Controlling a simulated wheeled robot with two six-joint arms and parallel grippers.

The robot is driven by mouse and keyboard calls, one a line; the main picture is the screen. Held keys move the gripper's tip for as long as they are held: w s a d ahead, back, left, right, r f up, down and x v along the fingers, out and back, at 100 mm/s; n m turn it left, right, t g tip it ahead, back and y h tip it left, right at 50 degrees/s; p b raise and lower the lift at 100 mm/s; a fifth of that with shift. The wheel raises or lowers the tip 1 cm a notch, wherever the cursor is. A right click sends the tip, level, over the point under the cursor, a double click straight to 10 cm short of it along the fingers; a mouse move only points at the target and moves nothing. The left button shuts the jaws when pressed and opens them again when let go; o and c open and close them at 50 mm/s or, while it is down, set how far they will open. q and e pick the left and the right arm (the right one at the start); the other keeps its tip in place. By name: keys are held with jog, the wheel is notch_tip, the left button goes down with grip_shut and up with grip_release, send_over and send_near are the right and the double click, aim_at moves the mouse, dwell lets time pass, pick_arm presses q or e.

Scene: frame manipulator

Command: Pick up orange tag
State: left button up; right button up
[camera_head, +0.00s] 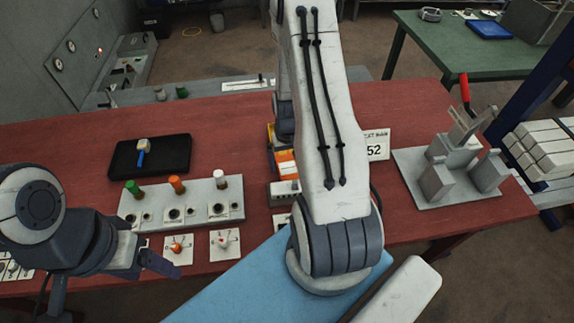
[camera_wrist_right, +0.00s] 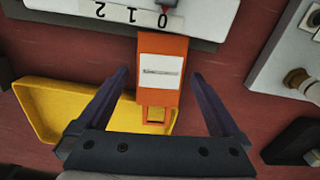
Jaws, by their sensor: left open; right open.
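The orange tag (camera_wrist_right: 182,92) shows in the right wrist view, with a white label and an open loop at its lower end. Its upper end meets a white panel with numbers. My right gripper (camera_wrist_right: 160,74) is open, its two dark fingers on either side of the tag with gaps showing; I cannot tell how far above it they are. In the head view my right arm hides that gripper, and I cannot tell if an orange patch beside the arm is the tag. My left gripper (camera_head: 146,262) is open and empty near the table's front left.
A yellow tray (camera_wrist_right: 32,100) lies under the tag's lower end. The red table (camera_head: 400,110) also holds a black mat (camera_head: 120,160), a grey block with several coloured knobs (camera_head: 195,200), and a metal fixture (camera_head: 445,190) at right. A sign reading 52 (camera_head: 376,146) stands beside my arm.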

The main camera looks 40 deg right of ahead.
aim_at(288, 166)
jog(key=shift+f, duration=0.45)
jog(key=c, duration=1.4)
jog(key=shift+r+b, duration=0.3)
jog(key=shift+r, duration=0.6)
notch_tip(288, 166, up, 2)
jog(key=shift+d+r+b, duration=0.1)
jog(key=shift+r+b, duration=0.15)
jog(key=shift+b, duration=0.1)
jog(key=s+d+r+b, duration=0.2)
jog(key=s+d+r, duration=0.4)
jog(key=d, duration=0.3)
jog(key=shift+d+r, duration=0.4)
